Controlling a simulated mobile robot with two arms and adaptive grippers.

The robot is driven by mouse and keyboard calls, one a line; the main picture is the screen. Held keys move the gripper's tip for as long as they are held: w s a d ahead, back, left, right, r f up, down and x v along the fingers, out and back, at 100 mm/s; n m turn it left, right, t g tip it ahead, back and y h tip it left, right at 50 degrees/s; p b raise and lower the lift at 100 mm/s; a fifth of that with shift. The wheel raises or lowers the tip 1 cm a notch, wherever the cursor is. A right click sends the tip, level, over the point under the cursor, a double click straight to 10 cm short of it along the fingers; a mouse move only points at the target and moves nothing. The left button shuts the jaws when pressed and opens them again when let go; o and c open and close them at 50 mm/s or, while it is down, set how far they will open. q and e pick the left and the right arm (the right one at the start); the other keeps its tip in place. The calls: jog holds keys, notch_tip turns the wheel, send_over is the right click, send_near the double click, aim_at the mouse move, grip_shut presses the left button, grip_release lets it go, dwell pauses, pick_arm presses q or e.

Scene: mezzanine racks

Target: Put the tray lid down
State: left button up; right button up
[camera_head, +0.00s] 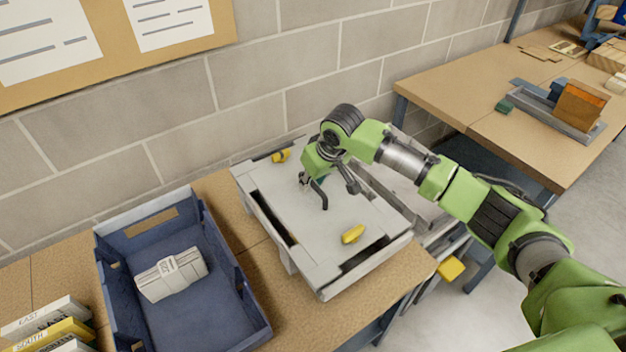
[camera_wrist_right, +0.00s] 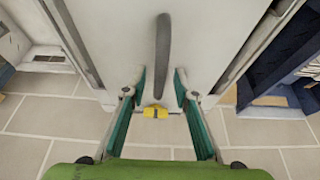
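The tray lid (camera_head: 290,195) is a flat pale grey panel lying level on the pale tray (camera_head: 335,282) on the near bench. Its dark curved handle (camera_head: 319,194) stands up from the middle. My right gripper (camera_head: 328,184) is over the lid beside the handle. The lid fills the middle of that view (camera_wrist_right: 120,30). Part of the lid is hidden by my right arm. My left gripper is out of view.
Yellow latches (camera_head: 352,234) (camera_head: 281,156) show at the lid's near and far ends. A blue bin (camera_head: 240,310) holding a pale wrapped bundle (camera_head: 171,274) stands to the left. Labelled blocks (camera_head: 45,325) lie at the lower left. Another bench (camera_head: 480,90) stands to the right.

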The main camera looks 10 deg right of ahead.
jog(key=shift+r, duration=0.55)
jog(key=b+v, duration=0.2)
jog(key=v, duration=1)
jog(key=shift+b, duration=0.3)
